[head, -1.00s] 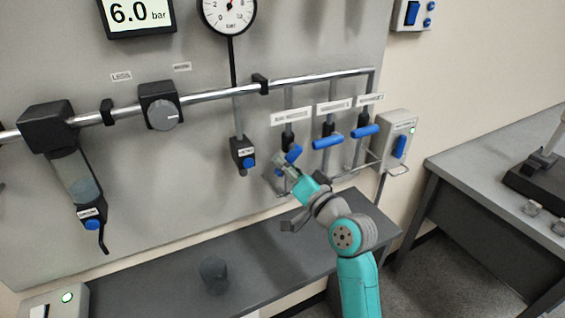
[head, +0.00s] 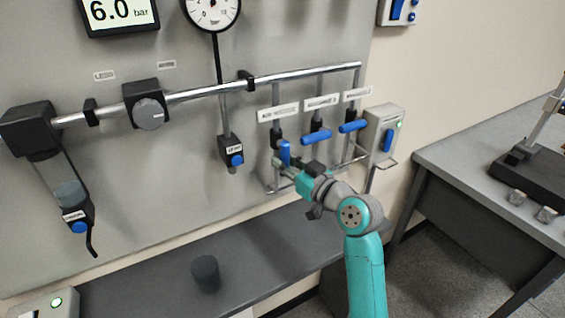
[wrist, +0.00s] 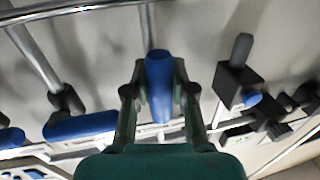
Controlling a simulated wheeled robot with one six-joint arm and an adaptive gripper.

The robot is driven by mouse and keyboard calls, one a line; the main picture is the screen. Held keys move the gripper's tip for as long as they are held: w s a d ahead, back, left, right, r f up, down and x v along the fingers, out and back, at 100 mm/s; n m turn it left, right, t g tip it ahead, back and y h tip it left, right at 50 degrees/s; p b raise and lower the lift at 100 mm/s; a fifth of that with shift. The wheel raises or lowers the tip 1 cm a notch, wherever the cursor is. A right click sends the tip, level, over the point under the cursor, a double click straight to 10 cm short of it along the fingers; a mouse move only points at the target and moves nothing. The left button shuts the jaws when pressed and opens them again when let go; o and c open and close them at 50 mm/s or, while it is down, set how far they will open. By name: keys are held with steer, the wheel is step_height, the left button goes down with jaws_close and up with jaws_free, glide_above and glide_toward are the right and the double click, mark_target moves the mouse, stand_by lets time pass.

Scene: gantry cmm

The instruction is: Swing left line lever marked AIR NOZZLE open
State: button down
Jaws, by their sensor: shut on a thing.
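The left line lever (head: 285,152) is blue and sits below the left of three white labels (head: 278,113) on the wall panel. In the head view it stands nearly upright, along its pipe. My gripper (head: 280,162) is at this lever, its fingers on the lever's two sides. In the wrist view the blue lever (wrist: 159,80) lies between the two fingers of my gripper (wrist: 160,92), which is shut on it. The label's print is too small to read surely. The valve body behind the lever is partly hidden.
The middle lever (head: 316,138) and right lever (head: 352,127) lie roughly crosswise, close by on the right. A black valve with a blue knob (head: 236,160) hangs to the left. A switch box (head: 381,135) is at the right. A dark bench (head: 150,275) runs below.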

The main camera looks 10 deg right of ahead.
steer(key=shift+d, duration=0.1)
stand_by(0.5)
steer(key=c, duration=0.9)
jaws_free()
steer(key=shift+c, duration=0.2)
steer(key=v, duration=1.2)
